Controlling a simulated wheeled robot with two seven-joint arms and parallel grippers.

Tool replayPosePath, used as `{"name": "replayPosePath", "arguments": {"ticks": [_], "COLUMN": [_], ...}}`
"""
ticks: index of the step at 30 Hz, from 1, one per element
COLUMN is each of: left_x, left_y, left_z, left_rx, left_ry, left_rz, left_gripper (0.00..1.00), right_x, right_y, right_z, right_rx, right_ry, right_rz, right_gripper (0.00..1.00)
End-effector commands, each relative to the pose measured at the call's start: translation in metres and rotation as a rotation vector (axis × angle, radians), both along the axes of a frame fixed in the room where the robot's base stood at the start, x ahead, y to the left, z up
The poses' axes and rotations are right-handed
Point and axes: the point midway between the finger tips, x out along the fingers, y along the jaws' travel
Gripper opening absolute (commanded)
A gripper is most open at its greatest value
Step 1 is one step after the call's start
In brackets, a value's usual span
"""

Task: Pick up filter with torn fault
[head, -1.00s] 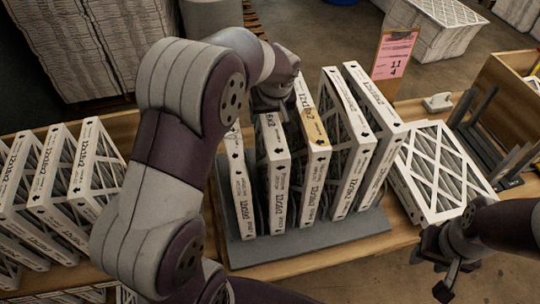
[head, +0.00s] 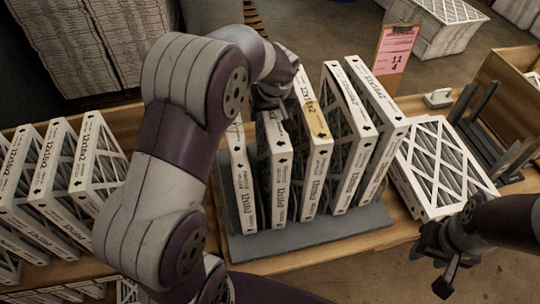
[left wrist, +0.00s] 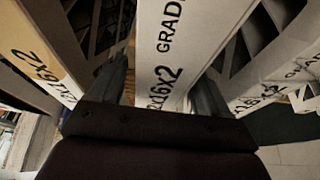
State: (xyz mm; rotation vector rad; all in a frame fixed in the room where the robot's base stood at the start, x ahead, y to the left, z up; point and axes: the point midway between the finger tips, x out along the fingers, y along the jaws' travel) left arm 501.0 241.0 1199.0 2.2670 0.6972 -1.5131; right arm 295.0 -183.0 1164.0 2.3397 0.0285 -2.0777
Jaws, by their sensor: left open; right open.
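Several white cardboard-framed filters stand upright in a grey slotted rack (head: 300,247). My left gripper (head: 270,98) is over the top of the second filter from the left (head: 278,180), its jaws partly hidden by my arm. In the left wrist view, my open left fingers (left wrist: 163,88) lie either side of a white filter edge (left wrist: 180,50) printed "16x2". The third filter (head: 315,170) has a tan patch along its top edge; it shows at left in the left wrist view (left wrist: 40,65). I cannot make out a tear. My right gripper (head: 440,262) is open and empty at lower right.
More filters (head: 55,180) stand in a row at left. A wooden box (head: 512,85) is at far right.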

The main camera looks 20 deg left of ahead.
Motion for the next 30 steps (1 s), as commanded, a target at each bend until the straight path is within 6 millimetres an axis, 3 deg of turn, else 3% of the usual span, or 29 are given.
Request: {"name": "replayPosePath", "arguments": {"ticks": [6,13,23,25,30], "left_x": [0.000,0.000,0.000,0.001,0.001], "left_y": [0.000,0.000,0.000,0.000,0.000], "left_z": [0.000,0.000,0.009,0.012,0.053], "left_rx": [0.000,0.000,0.000,0.000,0.000], "left_ry": [0.000,0.000,0.000,-0.005,-0.009], "left_rz": [0.000,0.000,0.000,0.001,0.001], "left_gripper": [0.74,0.00,0.00,0.00,0.00], "right_x": [0.000,0.000,0.000,0.000,0.000], "right_y": [0.000,0.000,0.000,0.000,0.000], "right_z": [0.000,0.000,0.010,0.004,-0.010], "right_rx": [0.000,0.000,0.000,0.000,0.000], "right_ry": [0.000,0.000,0.000,-0.001,0.000], "right_rz": [0.000,0.000,0.000,0.000,0.000], "right_gripper": [0.42,0.42,0.42,0.42,0.42]}}
